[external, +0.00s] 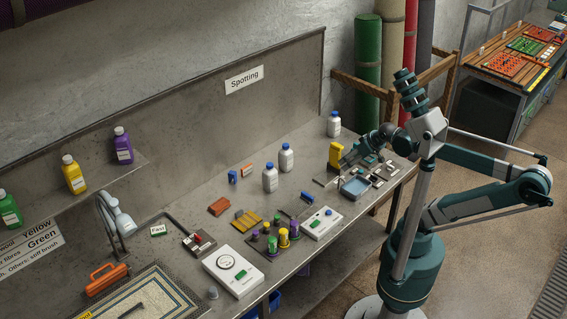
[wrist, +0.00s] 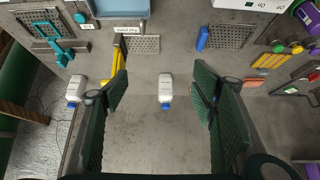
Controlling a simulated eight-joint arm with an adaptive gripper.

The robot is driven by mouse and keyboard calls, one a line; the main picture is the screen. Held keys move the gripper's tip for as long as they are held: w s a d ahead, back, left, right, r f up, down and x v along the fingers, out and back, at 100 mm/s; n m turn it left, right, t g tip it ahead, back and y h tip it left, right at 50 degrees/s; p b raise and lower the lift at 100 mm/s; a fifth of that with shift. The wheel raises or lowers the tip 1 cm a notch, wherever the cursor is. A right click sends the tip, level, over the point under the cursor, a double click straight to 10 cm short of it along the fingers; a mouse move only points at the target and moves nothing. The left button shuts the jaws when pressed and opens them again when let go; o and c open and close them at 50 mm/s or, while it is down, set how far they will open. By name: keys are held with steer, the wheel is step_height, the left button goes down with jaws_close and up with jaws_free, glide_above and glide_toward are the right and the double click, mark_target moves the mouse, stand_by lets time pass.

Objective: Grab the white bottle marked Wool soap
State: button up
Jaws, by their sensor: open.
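Three white bottles with blue caps stand on the grey bench in the external view: one at the far end (external: 334,126), one in the middle (external: 286,159) and one nearest (external: 270,179). Two white bottles show in the wrist view, one at the left (wrist: 76,88) and one at the centre (wrist: 166,88). Their labels are too small to read, so I cannot tell which is Wool soap. My gripper (wrist: 160,80) is open and empty. Its dark green fingers appear on either side of the centre bottle, apart from it. In the external view my gripper hangs over the bench's far part.
A yellow upright thing (external: 336,154) and a blue tray (external: 355,187) are near my gripper. Coloured spools (external: 284,238) and a white box (external: 232,272) stand nearer the camera. The wall is behind the bottles. Bare bench surrounds the centre bottle.

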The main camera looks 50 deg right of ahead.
steer(key=w+a+r+m+g+p, duration=0.1)
steer(key=w+a+r+m+p, duration=0.15)
steer(key=w, duration=0.35)
steer(key=w+a+r+m+g+p, duration=0.1)
steer(key=w+a+r+m+p, duration=0.1)
steer(key=w+r+m, duration=0.3)
steer(key=m+g+p, duration=0.5)
steer(key=m+p, duration=0.4)
steer(key=m, duration=0.3)
glide_above(270, 171)
steer(key=w+d, duration=0.1)
step_height(270, 171, down, 8)
steer(key=shift+n, duration=0.25)
steer(key=f, duration=1.4)
steer(key=shift+w+f, duration=0.2)
steer(key=shift+f, duration=1.3)
steer(key=shift+f, duration=0.1)
